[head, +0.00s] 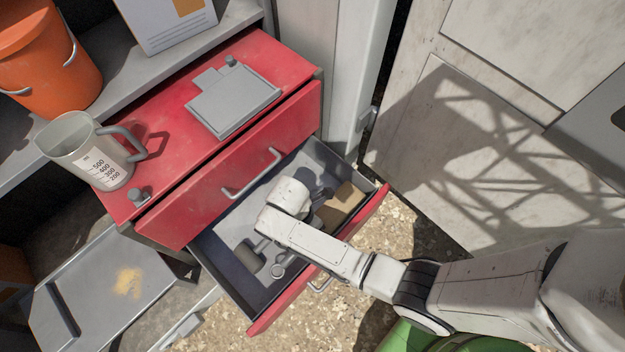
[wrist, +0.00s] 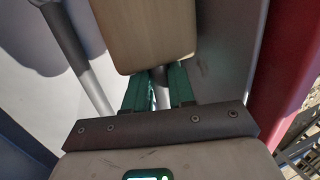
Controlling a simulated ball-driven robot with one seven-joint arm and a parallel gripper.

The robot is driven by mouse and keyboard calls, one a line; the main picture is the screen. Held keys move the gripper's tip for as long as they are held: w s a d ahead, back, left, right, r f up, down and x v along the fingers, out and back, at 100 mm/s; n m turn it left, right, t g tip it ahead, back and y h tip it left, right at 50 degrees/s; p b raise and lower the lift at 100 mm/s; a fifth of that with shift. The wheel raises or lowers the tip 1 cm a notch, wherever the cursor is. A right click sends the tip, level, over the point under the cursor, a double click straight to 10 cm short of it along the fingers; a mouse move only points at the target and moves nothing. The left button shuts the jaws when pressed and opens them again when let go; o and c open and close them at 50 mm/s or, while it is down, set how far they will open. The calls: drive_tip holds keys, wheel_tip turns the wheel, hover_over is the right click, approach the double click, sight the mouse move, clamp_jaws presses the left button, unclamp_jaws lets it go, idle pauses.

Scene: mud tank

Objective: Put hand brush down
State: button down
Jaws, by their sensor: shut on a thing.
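The hand brush, with a tan wooden body (head: 345,198), is inside the open lower drawer (head: 213,238) of the red cabinet. In the wrist view the wooden body (wrist: 145,35) fills the top middle and covers the tips of my gripper (wrist: 160,78). The green fingers are shut on it. In the head view my wrist hides the fingers and part of the drawer. The brush is low in the drawer, near its right end; I cannot tell whether it touches the drawer floor.
A dark-headed tool (head: 249,256) and a ring-ended metal tool (head: 278,270) lie in the drawer's near left part. A grey rod (wrist: 88,80) is left of my fingers. A measuring jug (head: 85,150) and a grey plate (head: 232,102) are on the cabinet top. An orange bucket (head: 50,65) stands behind.

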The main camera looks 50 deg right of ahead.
drive_tip(key=shift+f+b, duration=0.55)
drive_tip(key=shift+f, duration=1.85)
drive_tip(key=shift+f, duration=0.15)
drive_tip(key=c, duration=1)
unclamp_jaws()
drive_tip(key=shift+o, duration=0.2)
drive_tip(key=p+v, duration=0.2)
drive_tip(key=v, duration=1)
drive_tip(key=s+d+r+m+t, duration=0.4)
drive_tip(key=s+d+r+m, duration=0.5)
drive_tip(key=s+r+m, duration=0.4)
drive_tip(key=m, duration=0.5)
drive_tip(key=shift+y, duration=0.4)
